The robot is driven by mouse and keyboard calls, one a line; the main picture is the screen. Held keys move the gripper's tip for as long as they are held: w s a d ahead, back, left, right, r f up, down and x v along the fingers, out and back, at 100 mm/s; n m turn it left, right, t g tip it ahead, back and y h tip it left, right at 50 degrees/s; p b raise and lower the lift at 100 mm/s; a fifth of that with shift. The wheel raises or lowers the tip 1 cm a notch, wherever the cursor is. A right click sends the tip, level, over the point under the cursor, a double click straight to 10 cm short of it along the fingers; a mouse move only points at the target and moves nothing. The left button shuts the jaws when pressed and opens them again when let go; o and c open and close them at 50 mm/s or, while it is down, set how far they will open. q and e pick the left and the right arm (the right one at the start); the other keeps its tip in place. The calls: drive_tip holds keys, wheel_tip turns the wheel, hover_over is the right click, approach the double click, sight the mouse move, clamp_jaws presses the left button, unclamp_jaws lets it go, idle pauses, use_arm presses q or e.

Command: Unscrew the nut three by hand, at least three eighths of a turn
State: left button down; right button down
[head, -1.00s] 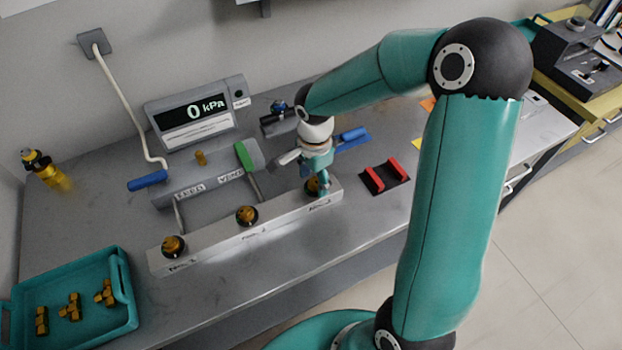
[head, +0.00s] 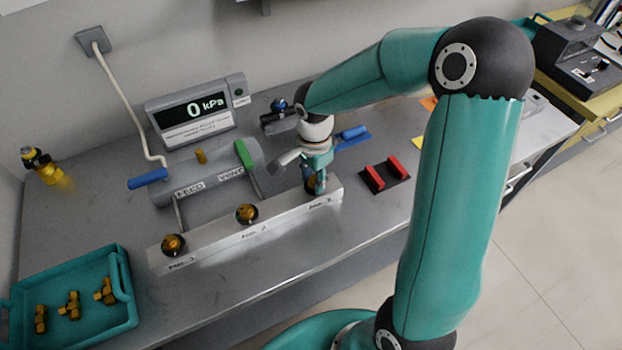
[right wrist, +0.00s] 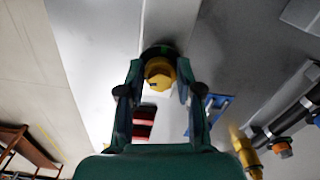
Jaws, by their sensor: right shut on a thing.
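Nut three is the brass nut at the right end of the grey block (head: 205,243), at the label that seems to read No. 3. In the head view my right gripper (head: 318,186) covers most of it. In the right wrist view the brass nut (right wrist: 159,73) sits between my right gripper's two fingers (right wrist: 158,85), which are shut on it. The nut labelled No. 2 (head: 246,214) and the nut labelled No. 1 (head: 173,245) stand on the same block to the left. My left gripper is not in view.
Behind the block is a grey manifold (head: 205,178) with a blue handle (head: 148,179) and a green handle (head: 244,154). A gauge display (head: 195,112) reads 0 kPa. A teal tray (head: 125,280) holds brass fittings. A red-railed black holder (head: 384,177) lies right of the block.

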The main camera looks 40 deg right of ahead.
drive_tip(key=n, duration=0.1)
drive_tip(key=n+b, duration=0.1)
drive_tip(key=n, duration=0.1)
drive_tip(key=shift+w+d+n+b, duration=0.2)
drive_tip(key=shift+d+n+b, duration=0.05)
drive_tip(key=shift+n+b, duration=0.1)
drive_tip(key=n+b, duration=0.1)
drive_tip(key=n, duration=0.2)
drive_tip(key=shift+n, duration=0.35)
drive_tip(key=n, duration=0.3)
drive_tip(key=shift+n+b, duration=0.3)
drive_tip(key=shift+b, duration=0.05)
drive_tip(key=n, duration=0.4)
drive_tip(key=shift+r, duration=0.1)
drive_tip(key=n, duration=0.4)
drive_tip(key=shift+s, duration=0.1)
drive_tip(key=n, duration=0.3)
drive_tip(key=shift+n, duration=0.3)
drive_tip(key=n+p, duration=0.1)
drive_tip(key=n, duration=0.5)
drive_tip(key=shift+n, duration=0.3)
